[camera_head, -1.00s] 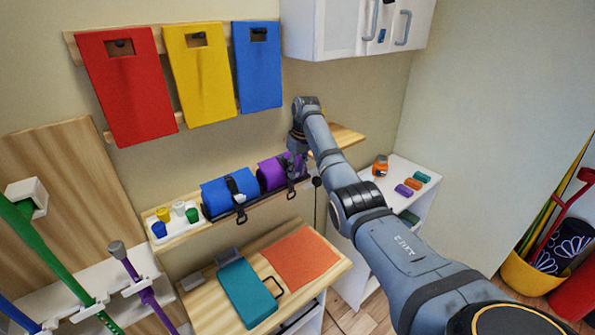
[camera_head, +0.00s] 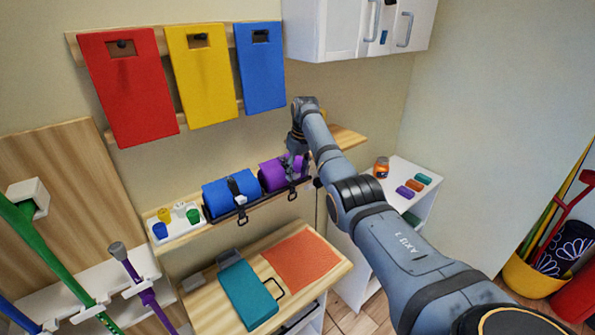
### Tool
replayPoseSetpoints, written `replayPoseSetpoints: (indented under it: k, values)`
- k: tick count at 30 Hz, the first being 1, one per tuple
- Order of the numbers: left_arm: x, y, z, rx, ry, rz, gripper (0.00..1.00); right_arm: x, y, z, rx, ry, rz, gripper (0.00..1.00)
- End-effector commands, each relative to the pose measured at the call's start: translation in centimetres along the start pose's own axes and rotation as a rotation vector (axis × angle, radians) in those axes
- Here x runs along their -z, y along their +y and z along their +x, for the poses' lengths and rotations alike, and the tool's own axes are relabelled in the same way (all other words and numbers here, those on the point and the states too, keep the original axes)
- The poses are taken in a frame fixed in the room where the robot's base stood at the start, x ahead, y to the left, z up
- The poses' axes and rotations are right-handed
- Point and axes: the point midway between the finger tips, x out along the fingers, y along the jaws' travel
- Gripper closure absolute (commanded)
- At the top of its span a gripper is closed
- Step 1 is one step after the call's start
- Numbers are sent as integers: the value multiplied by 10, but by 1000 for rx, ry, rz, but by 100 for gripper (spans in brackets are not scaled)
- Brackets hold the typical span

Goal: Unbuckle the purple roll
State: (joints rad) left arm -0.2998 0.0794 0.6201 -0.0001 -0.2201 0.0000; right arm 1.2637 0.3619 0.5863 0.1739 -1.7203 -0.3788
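The purple roll (camera_head: 270,175) lies on the wall shelf, to the right of a blue roll (camera_head: 222,198). A dark strap with a buckle (camera_head: 291,193) hangs at the front of the purple roll. My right gripper (camera_head: 295,166) is at the right end of the purple roll, close to its strap. The fingers are small and dark against the roll, so I cannot tell whether they are open or touch the strap. My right arm covers the space to the right of the roll. My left gripper is not in view.
Small coloured cups stand on a white tray (camera_head: 178,235) left of the rolls. Below is a wooden top with a teal block (camera_head: 248,292) and an orange mat (camera_head: 302,256). A white cabinet (camera_head: 335,28) hangs above. A white side unit (camera_head: 402,172) stands to the right.

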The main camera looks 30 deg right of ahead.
Motion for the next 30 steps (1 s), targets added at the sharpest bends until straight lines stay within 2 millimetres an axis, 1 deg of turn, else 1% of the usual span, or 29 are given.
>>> replayPoseSetpoints:
  k: [5, 8, 15, 18, 21, 25, 30]
  values:
    - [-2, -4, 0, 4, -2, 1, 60, 0, 0, -3, -1, 2, 1, 53]
    - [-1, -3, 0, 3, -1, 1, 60, 1, 1, -15, -1, 3, 1, 53]
    - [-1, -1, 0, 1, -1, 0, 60, 1, 1, -73, -2, 4, 1, 53]
    - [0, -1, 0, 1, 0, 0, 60, 1, 0, -94, 0, 3, 0, 53]
    - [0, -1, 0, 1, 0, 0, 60, 1, 0, -109, 0, 1, 0, 53]
    - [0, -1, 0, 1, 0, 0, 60, 1, 0, -118, 0, 0, 0, 53]
    - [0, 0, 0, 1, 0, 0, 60, 1, 0, -120, 0, -1, 0, 53]
